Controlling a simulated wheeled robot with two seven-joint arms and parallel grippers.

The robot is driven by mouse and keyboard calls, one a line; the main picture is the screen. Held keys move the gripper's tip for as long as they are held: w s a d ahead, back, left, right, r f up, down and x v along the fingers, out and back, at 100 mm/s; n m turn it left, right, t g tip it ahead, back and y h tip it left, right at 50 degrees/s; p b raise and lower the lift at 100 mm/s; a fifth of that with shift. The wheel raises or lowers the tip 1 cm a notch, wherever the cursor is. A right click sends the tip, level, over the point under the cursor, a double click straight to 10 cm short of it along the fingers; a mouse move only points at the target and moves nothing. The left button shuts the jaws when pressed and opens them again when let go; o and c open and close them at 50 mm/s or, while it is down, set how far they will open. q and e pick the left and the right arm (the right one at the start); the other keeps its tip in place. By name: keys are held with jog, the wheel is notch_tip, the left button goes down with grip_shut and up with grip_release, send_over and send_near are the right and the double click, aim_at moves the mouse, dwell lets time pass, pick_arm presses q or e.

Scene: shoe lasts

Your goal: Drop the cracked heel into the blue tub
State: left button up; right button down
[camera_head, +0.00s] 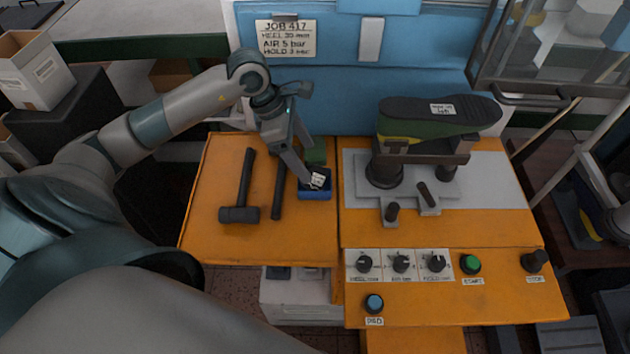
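A small blue tub (315,194) stands at the right edge of the left orange worktop. A dark piece with a white label (318,180) shows at the tub's opening; I cannot tell whether it is the cracked heel, nor whether it rests inside or is held. My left gripper (312,178) points down over the tub, its fingertips close to the dark piece. The view is too small to show whether its fingers are shut on it. My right gripper is out of view.
A hammer (243,190) and a dark bar-shaped tool (279,190) lie left of the tub. A green block (316,152) is behind it. To the right, a dark shoe form (440,115) sits on a press. Knobs and a green button (470,264) line the front panel.

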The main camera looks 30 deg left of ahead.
pick_arm(q)
jog(key=shift+r, duration=0.15)
jog(key=b+v, duration=0.4)
jog(key=v, duration=1.3)
jog(key=shift+b, duration=0.3)
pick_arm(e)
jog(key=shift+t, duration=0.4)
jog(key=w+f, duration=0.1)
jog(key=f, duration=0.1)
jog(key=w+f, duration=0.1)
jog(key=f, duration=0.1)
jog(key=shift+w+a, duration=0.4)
pick_arm(q)
jog(key=shift+r, duration=0.1)
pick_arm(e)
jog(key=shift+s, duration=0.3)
pick_arm(q)
jog(key=shift+w+r, duration=0.1)
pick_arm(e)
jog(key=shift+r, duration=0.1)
